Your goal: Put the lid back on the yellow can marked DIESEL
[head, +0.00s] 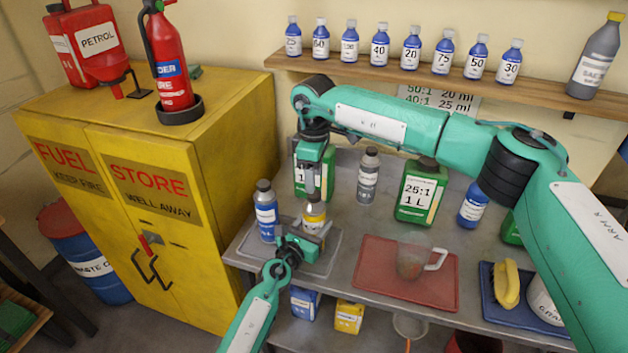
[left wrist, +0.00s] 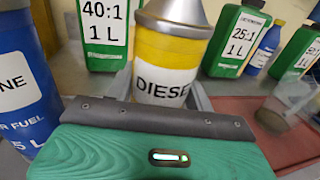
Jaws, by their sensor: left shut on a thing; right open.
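The yellow can marked DIESEL (head: 314,219), with a white label band and a grey cone top, stands upright near the bench's left front. In the left wrist view the can (left wrist: 170,65) is close up, its top cut off by the frame. My left gripper (head: 318,236) is shut on the can low down, from the front. My right gripper (head: 313,193) points down right above the can's top, jaws open. Its fingers hide the can's mouth. I cannot make out the lid in either view.
A blue bottle (head: 266,211) stands close left of the can, and green jugs (head: 418,190) stand behind and right. A red mat (head: 380,275) holds a clear jug (head: 411,261). A blue tray (head: 490,305) holds a yellow sponge-like thing (head: 507,285). The yellow cabinet (head: 225,150) is at left.

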